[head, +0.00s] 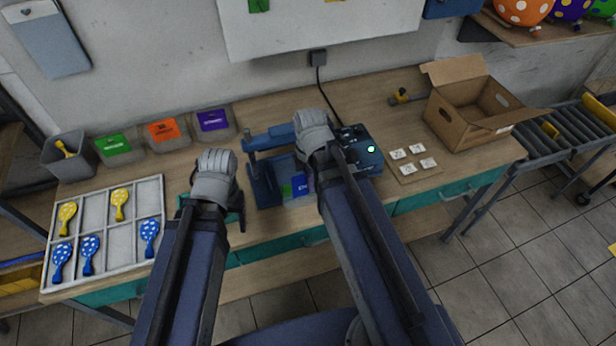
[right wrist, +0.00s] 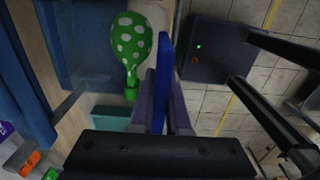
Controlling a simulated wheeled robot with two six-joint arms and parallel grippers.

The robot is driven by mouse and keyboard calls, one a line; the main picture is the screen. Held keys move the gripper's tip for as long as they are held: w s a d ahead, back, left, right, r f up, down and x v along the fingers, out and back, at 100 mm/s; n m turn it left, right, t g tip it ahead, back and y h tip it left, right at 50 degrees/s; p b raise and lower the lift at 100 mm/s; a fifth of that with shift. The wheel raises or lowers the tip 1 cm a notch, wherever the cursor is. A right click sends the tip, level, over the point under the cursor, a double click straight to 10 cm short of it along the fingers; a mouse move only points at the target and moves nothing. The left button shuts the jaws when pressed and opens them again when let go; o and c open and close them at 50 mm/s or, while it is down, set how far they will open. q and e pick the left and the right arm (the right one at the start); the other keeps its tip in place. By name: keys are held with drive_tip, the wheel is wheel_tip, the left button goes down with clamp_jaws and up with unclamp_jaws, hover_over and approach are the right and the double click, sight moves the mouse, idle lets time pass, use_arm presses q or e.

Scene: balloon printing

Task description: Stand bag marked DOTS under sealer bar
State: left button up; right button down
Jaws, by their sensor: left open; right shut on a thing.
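A clear bag with a blue label (head: 302,186) and a green balloon inside stands upright at the blue sealer (head: 262,182). The label's lettering is too small to read surely. My right gripper (head: 318,172), mostly hidden by its own arm, is shut on the bag. In the right wrist view the blue label (right wrist: 163,70) is edge-on between the fingers, beside the green white-dotted balloon (right wrist: 131,45). The sealer's bar (head: 270,138) is above and behind the bag; I cannot tell whether the bag is fully under it. My left gripper (head: 213,203) is open near the bench front, left of the sealer.
A tray (head: 92,207) with yellow and blue dotted balloons lies left. Bins with green (head: 113,144), orange (head: 167,130) and purple (head: 213,120) labels stand behind. A control box (head: 365,150), small white cards (head: 408,152) and an open carton (head: 470,110) are right.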

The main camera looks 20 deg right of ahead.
drive_tip(key=shift+f, duration=0.15)
drive_tip(key=f+b, duration=0.2)
drive_tip(key=w+f+b, duration=0.1)
drive_tip(key=f+b, duration=0.1)
drive_tip(key=w+f+b, duration=0.1)
drive_tip(key=f+b, duration=0.1)
drive_tip(key=shift+w+r, duration=0.2)
drive_tip(key=shift+w, duration=0.3)
drive_tip(key=w, duration=0.8)
drive_tip(key=shift+a+f, duration=0.2)
drive_tip(key=shift+f, duration=0.15)
drive_tip(key=shift+s, duration=0.1)
drive_tip(key=c, duration=0.8)
unclamp_jaws()
